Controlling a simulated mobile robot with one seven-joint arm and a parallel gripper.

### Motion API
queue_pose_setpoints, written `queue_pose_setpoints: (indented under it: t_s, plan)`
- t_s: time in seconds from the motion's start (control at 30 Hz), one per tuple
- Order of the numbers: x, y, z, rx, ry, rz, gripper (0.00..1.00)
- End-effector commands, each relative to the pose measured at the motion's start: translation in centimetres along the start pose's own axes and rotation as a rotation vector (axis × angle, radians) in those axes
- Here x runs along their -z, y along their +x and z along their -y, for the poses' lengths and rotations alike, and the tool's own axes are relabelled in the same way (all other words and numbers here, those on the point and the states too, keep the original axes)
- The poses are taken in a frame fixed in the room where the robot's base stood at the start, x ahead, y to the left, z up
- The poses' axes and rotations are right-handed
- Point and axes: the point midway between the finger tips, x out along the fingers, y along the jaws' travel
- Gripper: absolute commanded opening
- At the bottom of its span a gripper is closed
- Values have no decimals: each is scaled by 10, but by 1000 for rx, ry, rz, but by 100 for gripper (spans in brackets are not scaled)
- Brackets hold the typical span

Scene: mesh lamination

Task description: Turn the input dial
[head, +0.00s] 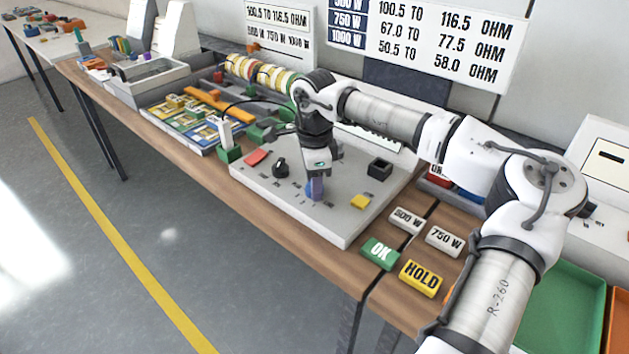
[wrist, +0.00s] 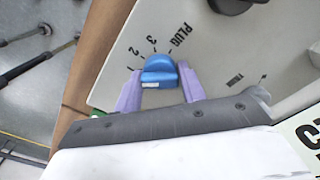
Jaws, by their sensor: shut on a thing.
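The input dial, a blue knob (wrist: 160,72), sits on the light grey panel (wrist: 110,75) with the marks 1, 2, 3 and PLUG around it. My gripper (wrist: 158,88) is shut on the blue knob, one purple finger on each side. In the head view my gripper (head: 317,187) points down at the panel (head: 350,225), and its fingers mostly hide the blue knob (head: 309,188). A white mark on the knob faces my gripper in the wrist view.
On the panel are a black knob (head: 280,167), a red piece (head: 256,158), a yellow piece (head: 361,202) and a black block (head: 379,168). OK (head: 380,254) and HOLD (head: 421,278) blocks lie to its right.

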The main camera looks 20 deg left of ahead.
Motion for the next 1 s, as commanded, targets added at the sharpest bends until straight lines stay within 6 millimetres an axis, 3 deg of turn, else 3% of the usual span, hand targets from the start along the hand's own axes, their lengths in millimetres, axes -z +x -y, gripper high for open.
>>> queue_pose_setpoints:
  t_s: [0.1,0.13,0.27,0.67,1.0]
  plan:
    - [0,-1,0,3,0,1,17]
    - [0,-1,0,3,0,1,43]
    - [0,-1,0,2,1,1,59]
    - [0,-10,1,3,3,-2,59]
    - [0,-81,1,5,3,-1,59]
